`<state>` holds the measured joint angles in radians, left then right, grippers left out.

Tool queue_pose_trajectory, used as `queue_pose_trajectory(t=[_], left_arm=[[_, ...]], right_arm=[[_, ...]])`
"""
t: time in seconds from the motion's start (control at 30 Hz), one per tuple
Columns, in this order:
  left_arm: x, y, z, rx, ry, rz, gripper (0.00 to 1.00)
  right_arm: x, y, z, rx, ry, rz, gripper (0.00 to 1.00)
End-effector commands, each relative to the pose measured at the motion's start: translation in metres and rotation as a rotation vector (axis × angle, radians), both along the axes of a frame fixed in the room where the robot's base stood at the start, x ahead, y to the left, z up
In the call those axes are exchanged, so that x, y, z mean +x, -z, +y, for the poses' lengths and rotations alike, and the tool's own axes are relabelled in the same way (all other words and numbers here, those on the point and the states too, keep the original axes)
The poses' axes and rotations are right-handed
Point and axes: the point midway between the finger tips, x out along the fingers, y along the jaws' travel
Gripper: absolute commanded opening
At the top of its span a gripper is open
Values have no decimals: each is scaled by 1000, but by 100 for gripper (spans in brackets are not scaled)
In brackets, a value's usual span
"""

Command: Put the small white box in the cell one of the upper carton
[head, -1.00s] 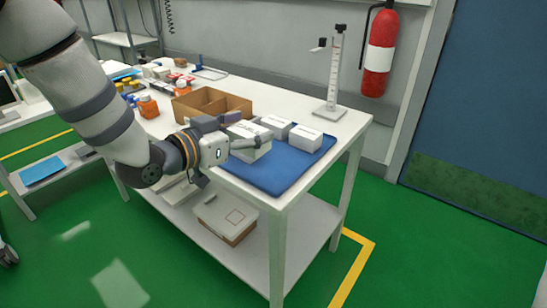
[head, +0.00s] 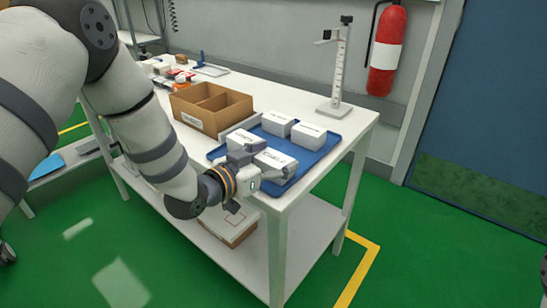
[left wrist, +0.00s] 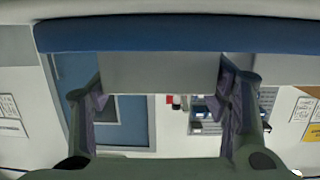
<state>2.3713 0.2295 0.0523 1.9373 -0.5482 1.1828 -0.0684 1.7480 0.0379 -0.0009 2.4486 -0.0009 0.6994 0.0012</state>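Several small white boxes with printed tops stand on a blue tray (head: 318,158) at the table's near right end. My left gripper (head: 268,168) is at the tray's front, its fingers on either side of the nearest white box (head: 277,160). In the left wrist view that box (left wrist: 160,72) spans the space between the fingertips (left wrist: 162,88), its base against the blue tray. Whether the fingers press on it cannot be told. The upper carton (head: 208,122), brown and open, stands on the tabletop left of the tray. A divider splits it into two cells, which look empty. My right gripper is out of view.
A stand with a scaled column (head: 338,75) is at the table's back right corner. Another carton (head: 235,232) sits on the lower shelf. Small items crowd the table's far left. A fire extinguisher (head: 388,40) hangs on the wall.

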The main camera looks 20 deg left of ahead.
Motion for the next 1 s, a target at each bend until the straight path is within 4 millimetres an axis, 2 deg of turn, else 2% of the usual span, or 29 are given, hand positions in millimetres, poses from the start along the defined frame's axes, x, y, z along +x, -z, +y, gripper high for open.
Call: queue_pose_trajectory(t=[0.33, 0.47, 0.57, 0.83, 1.0], left_arm=[[0, -1, 0, 0, 0, -1, 86], [-3, -7, 2, 0, -1, -1, 86], [-19, -12, 8, -1, -1, -3, 86], [-81, -27, 33, -3, -2, -5, 86], [-105, -29, 42, 0, -2, -3, 86]], right_arm=[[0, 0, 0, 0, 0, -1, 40], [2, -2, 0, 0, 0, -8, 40], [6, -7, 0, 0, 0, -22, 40], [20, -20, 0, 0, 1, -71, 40], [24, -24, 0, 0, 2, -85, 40]])
